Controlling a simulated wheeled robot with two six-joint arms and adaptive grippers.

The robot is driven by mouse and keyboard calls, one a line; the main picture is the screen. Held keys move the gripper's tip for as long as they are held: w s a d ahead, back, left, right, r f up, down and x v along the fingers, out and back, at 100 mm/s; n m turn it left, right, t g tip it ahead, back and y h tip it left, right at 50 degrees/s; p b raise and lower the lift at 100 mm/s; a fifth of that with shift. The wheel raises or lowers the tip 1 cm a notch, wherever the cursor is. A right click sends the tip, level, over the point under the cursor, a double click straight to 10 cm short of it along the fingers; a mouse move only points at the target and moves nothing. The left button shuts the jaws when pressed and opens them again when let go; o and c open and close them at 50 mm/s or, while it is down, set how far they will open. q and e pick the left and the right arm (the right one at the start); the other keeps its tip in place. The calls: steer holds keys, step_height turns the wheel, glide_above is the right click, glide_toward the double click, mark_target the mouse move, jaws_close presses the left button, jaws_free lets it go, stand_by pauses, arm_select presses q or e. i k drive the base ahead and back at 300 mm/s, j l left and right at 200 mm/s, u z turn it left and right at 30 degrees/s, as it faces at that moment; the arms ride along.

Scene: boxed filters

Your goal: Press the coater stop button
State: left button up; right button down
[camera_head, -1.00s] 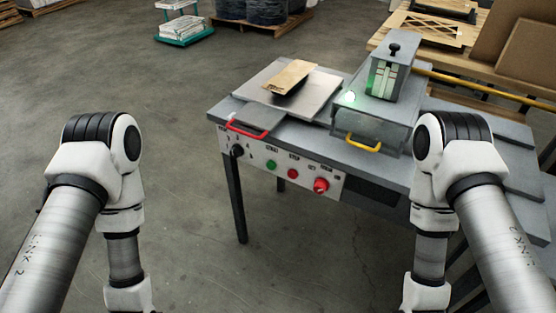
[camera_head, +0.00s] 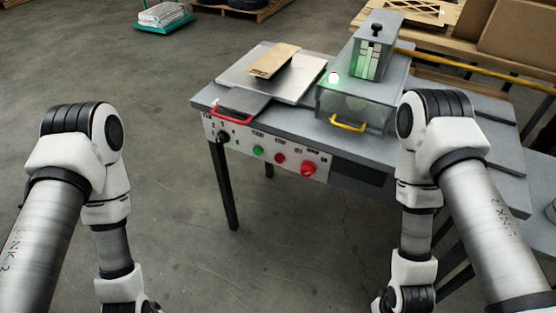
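The coater machine's front panel (camera_head: 240,152) faces me on the grey table, with a black knob (camera_head: 223,136), a green button (camera_head: 258,151), a small red button (camera_head: 280,158) and a larger red knob-like button (camera_head: 308,168). Their labels are too small to read with certainty. My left arm stands left of the table and my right arm stands at its right front; both are apart from the buttons. Both grippers are below the picture's edge, so their fingers do not show.
A metal plate bears a tan board (camera_head: 274,60). A grey box-shaped unit (camera_head: 378,45) stands on the machine. Floor (camera_head: 180,200) is clear in front.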

mark_target(279, 158)
steer(key=i+j, duration=0.1)
steer(key=j, duration=0.3)
steer(key=i+j, duration=0.1)
steer(key=j, duration=0.3)
steer(key=i+j, duration=0.1)
steer(key=j, duration=0.25)
steer(key=i+j, duration=0.1)
steer(key=j, duration=0.3)
steer(key=u, duration=0.05)
